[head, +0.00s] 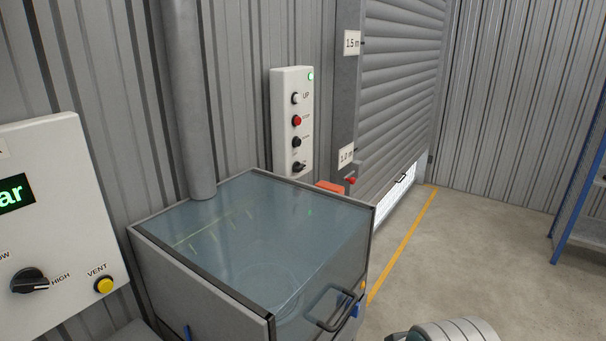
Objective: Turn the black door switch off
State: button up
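The black door switch (299,167) is a small rotary knob at the bottom of a white door control box (279,122) on the corrugated wall. Its pointer looks tilted, but its labels are too small to read, so I cannot tell its setting. Above it are a black button (297,142), a red button (297,120) and a white button (296,98) marked UP. A green lamp (310,76) glows at the top of the box. The grey roller door (400,90) stands to the right, with a bright gap under its lower edge. My gripper is not in view.
A glass-topped cabinet (318,335) with a handle stands in front of the control box. A white panel (60,215) with another black knob is at left. Open floor (480,250) lies at right, beside a blue rack (575,200).

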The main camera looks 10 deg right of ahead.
aim_at(297, 167)
jog(key=i+l+u, duration=0.25)
jog(key=l, duration=0.3)
jog(key=l+u, duration=0.2)
jog(key=l, duration=0.35)
jog(key=i+l+u, duration=0.4)
jog(key=i+l, duration=0.35)
jog(key=l, duration=0.15)
